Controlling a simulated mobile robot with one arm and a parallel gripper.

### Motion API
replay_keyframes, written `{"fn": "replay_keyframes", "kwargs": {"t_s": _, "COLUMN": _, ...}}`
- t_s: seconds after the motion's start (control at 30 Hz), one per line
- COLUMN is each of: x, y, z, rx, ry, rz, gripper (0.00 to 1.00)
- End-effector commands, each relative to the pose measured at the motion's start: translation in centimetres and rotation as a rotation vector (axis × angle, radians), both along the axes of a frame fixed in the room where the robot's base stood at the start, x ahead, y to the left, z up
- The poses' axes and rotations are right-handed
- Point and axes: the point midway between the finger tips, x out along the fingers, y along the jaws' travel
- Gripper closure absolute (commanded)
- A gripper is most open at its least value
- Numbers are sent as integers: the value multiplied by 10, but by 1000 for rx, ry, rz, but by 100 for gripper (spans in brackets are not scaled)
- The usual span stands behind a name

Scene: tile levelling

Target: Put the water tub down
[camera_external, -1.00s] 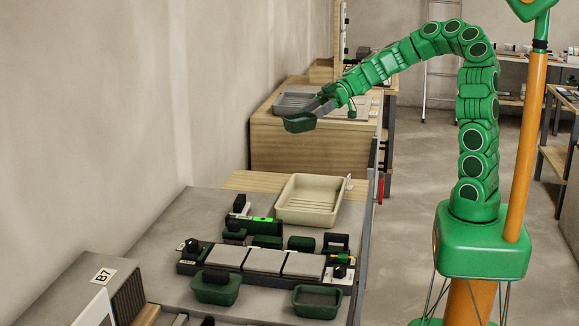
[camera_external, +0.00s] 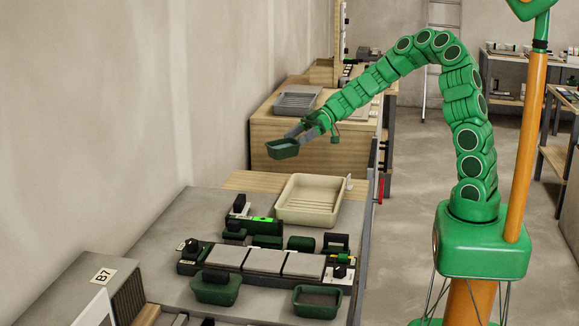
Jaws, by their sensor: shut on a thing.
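The water tub (camera_external: 283,149) is a small dark green open tub. My gripper (camera_external: 296,137) is shut on it and holds it in the air at the end of my outstretched arm. In the picture it appears above the far end of the grey workbench (camera_external: 172,225), in front of the wooden cabinet (camera_external: 340,155). The tub looks close to level. Its exact height above the bench is hard to tell, and the fingertips at its rim are small in this view.
A cream ribbed tray (camera_external: 309,201) stands at the bench's far right. A row of grey tiles (camera_external: 265,260) in a dark frame and two green tubs, left (camera_external: 216,288) and right (camera_external: 317,302), are nearer. A grey tray (camera_external: 297,101) sits on the cabinet. Bare bench lies left of the tiles.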

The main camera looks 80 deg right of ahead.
Motion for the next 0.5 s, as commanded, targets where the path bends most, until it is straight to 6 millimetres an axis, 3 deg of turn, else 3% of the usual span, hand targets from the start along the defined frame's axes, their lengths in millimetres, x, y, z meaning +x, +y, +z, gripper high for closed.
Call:
{"fn": "replay_keyframes", "kwargs": {"t_s": 0.27, "x": 35, "y": -5, "z": -17, "rx": -3, "ry": 1, "rz": 1, "gripper": 63}}
{"fn": "replay_keyframes", "kwargs": {"t_s": 0.5, "x": 53, "y": -8, "z": -41, "rx": 0, "ry": 4, "rz": 0, "gripper": 63}}
